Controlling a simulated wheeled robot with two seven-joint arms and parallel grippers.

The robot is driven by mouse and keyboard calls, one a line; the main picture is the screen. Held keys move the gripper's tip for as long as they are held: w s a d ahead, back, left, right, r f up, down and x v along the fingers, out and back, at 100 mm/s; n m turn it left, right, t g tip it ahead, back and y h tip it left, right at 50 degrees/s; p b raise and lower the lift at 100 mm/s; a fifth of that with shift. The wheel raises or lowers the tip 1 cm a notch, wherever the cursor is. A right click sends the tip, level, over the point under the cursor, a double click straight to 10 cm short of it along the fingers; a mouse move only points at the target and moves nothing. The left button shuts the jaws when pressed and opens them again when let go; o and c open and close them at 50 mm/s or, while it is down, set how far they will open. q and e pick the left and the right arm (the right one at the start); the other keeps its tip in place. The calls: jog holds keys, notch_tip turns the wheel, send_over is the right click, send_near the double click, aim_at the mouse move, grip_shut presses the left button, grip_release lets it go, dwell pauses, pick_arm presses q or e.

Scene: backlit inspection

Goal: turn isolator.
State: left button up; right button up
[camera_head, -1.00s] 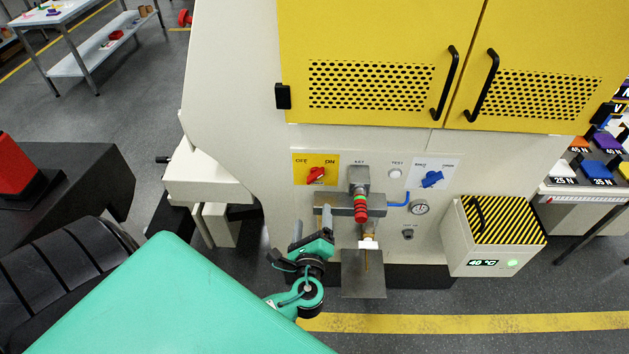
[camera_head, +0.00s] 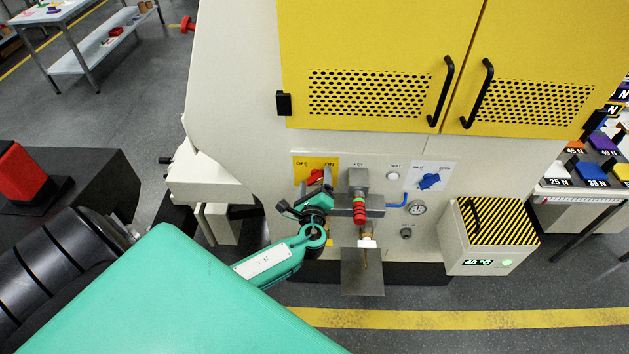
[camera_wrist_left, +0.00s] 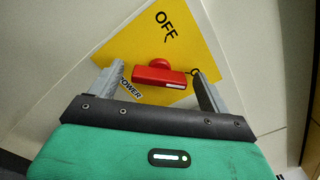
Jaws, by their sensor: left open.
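The isolator is a red rotary handle (camera_head: 314,175) on a yellow plate (camera_head: 301,162) marked OFF and ON, low on the machine front. In the left wrist view the red handle (camera_wrist_left: 160,75) lies crosswise, its white-marked end towards the partly hidden ON lettering. My left gripper (camera_head: 317,186) is in front of the plate and partly covers the handle. In the left wrist view my left gripper (camera_wrist_left: 158,82) is open, with one finger on each side of the handle and visible gaps between. POWER lettering is partly covered by a finger. My right gripper is out of view.
A striped box (camera_head: 491,236) stands farther right. Yellow cabinet doors (camera_head: 380,65) are above.

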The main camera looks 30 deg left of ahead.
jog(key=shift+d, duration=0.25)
